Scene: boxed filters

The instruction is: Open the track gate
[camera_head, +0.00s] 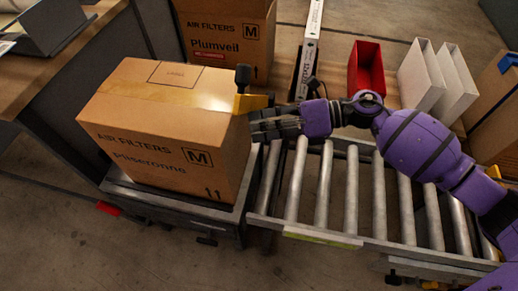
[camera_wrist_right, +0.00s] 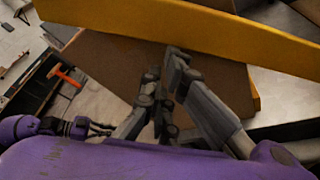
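The track gate seems to be the yellow piece (camera_head: 251,103) with a black knob (camera_head: 243,76) at the right side of the Piiseronne filter box (camera_head: 165,125). A yellow bar (camera_wrist_right: 190,25) crosses the top of the right wrist view. My right gripper (camera_head: 256,126) is just below the yellow piece, beside the box's right face. Its fingertips (camera_wrist_right: 163,68) are close together in the wrist view, in front of a brown surface and below the yellow bar, with nothing seen between them. My left gripper (camera_wrist_right: 101,128) shows small at the left of the wrist view; its opening is unclear.
The box stands on a dark platform (camera_head: 180,205) left of the roller conveyor (camera_head: 350,195). The rollers are bare. Behind are a Plumveil box (camera_head: 225,40), a red bin (camera_head: 367,70) and white bins (camera_head: 421,78). A wooden table (camera_head: 60,65) is at left.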

